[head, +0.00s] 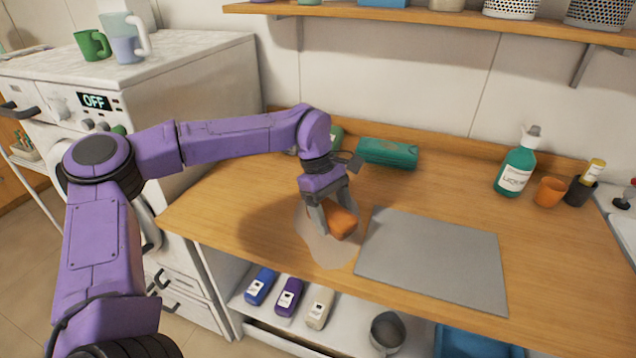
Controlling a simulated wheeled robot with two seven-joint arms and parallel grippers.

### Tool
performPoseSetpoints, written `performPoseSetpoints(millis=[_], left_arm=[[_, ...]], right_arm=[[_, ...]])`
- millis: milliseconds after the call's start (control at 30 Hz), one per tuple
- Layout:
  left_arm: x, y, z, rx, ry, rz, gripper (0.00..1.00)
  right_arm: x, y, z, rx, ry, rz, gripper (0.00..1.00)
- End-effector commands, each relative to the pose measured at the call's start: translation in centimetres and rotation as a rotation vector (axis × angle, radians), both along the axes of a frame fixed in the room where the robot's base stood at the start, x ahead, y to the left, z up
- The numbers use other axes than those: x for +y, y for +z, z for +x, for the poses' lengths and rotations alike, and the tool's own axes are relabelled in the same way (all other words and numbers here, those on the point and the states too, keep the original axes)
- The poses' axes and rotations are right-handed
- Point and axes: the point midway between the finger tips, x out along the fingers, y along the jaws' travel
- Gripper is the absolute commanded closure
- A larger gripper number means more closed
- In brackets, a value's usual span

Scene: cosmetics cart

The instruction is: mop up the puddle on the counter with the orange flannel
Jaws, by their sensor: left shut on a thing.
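The orange flannel (342,222) is bunched between the fingers of my left gripper (332,218). The gripper points down and is shut on it at the counter, over the puddle. The puddle (328,249) is a pale, see-through patch on the wooden counter (235,190), left of the grey mat. Part of the puddle is hidden by the gripper and the flannel. I cannot tell how firmly the flannel touches the surface. My right gripper is not in view.
A grey mat (435,258) lies right of the puddle. A teal case (387,153) lies behind. A green bottle (517,165), an orange cup (549,191) and a dark cup (580,191) stand at the back right. A shelf (430,16) runs above. The counter's left part is clear.

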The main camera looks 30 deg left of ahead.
Motion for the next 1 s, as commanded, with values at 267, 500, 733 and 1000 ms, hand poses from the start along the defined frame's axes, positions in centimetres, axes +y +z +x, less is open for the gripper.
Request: performPoseSetpoints(millis=[267,500,733,1000], left_arm=[[4.2,2.2,2.0,-0.006,0.876,-0.006,0.54],[5.4,2.8,2.7,0.001,1.209,-0.003,0.54],[5.5,1.3,2.8,0.004,1.230,-0.003,0.54],[5.5,-2.2,2.8,0.004,1.228,-0.003,0.54]], right_arm=[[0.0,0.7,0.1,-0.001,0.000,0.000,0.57],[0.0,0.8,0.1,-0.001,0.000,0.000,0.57],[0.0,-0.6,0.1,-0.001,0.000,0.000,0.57],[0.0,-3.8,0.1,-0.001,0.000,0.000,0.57]])
